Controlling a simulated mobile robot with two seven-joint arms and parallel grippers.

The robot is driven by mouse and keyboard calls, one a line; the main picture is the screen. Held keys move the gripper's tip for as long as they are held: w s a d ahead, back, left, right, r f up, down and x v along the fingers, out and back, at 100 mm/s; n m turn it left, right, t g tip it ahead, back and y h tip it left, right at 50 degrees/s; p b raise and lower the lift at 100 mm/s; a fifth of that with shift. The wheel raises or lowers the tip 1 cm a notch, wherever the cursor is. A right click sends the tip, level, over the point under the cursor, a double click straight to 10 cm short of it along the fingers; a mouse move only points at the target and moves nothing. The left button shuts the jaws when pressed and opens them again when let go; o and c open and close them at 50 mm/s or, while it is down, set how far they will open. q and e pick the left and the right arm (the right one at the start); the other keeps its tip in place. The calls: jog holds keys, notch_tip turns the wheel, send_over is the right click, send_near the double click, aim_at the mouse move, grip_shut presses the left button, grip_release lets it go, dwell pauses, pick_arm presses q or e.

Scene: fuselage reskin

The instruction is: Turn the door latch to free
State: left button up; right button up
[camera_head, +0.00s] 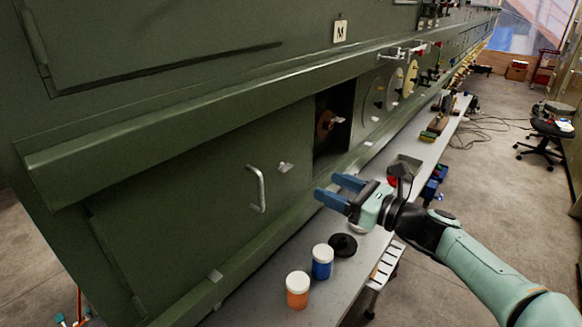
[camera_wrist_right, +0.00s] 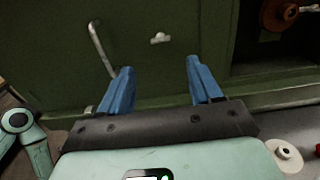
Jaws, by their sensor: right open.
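The green door (camera_head: 190,200) is shut in the side of the fuselage. A small silvery latch (camera_head: 285,167) is near its upper right edge, and it also shows in the right wrist view (camera_wrist_right: 160,38). A bar handle (camera_head: 257,188) is to the left of the latch. My right gripper (camera_head: 328,186) is open and empty, in front of the fuselage, right of and slightly below the latch in the head view. In the right wrist view, the latch appears beyond and between my blue fingertips (camera_wrist_right: 160,64), apart from them. My left gripper is not in view.
A bench (camera_head: 262,308) runs below the door. It holds an orange jar (camera_head: 297,290), a blue jar (camera_head: 321,262) and a black disc (camera_head: 343,245). An open recess (camera_head: 343,105) with a reddish-brown round part (camera_head: 325,124) is right of the door.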

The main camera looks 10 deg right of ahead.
aim_at(289, 169)
jog(key=p+x, duration=0.2)
jog(key=x, duration=0.8)
jog(key=shift+w+a, duration=0.3)
jog(key=shift+w, duration=0.1)
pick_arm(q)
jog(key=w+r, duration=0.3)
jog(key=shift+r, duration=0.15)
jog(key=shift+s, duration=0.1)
pick_arm(e)
jog(key=c, duration=1)
